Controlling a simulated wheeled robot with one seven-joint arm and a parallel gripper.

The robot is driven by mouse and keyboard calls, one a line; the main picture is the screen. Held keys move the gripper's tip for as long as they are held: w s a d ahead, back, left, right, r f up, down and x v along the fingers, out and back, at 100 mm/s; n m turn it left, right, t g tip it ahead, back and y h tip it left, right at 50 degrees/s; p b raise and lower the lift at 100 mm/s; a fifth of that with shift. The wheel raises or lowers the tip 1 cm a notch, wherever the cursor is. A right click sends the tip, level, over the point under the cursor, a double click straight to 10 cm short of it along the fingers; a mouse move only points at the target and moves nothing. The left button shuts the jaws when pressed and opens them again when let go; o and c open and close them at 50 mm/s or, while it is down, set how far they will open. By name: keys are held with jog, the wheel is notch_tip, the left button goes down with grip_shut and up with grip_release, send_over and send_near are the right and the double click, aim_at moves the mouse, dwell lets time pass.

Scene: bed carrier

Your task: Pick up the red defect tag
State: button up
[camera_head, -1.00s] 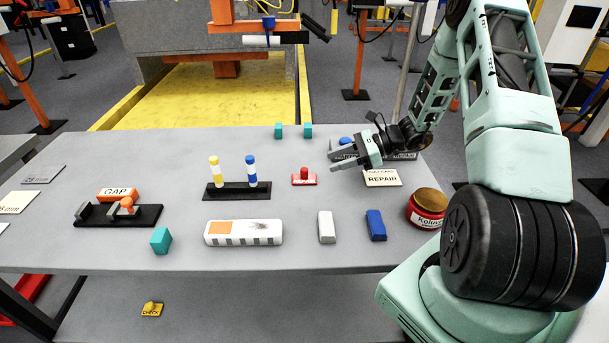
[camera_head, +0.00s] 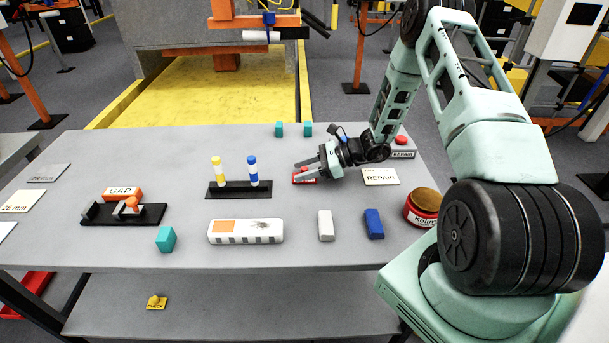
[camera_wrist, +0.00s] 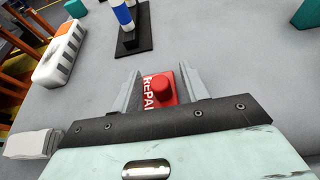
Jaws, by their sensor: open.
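The red defect tag (camera_head: 299,176) lies on the grey table, partly hidden behind my gripper in the head view. In the wrist view the tag (camera_wrist: 160,90) is a red plate with a round red knob and white lettering that reads in part "REPAI". My gripper (camera_head: 308,171) is open, with its fingers at the tag. In the wrist view one finger of my gripper (camera_wrist: 160,88) shows on each side of the tag. The knob stands between the fingers. I cannot tell whether either finger touches the tag.
A black stand (camera_head: 238,190) with yellow and blue markers is left of the tag. A white eraser-like block (camera_head: 326,226), a blue block (camera_head: 374,224) and a red tin (camera_head: 421,212) stand nearer the front.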

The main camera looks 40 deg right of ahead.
grip_shut()
jog(key=shift+r, duration=0.1)
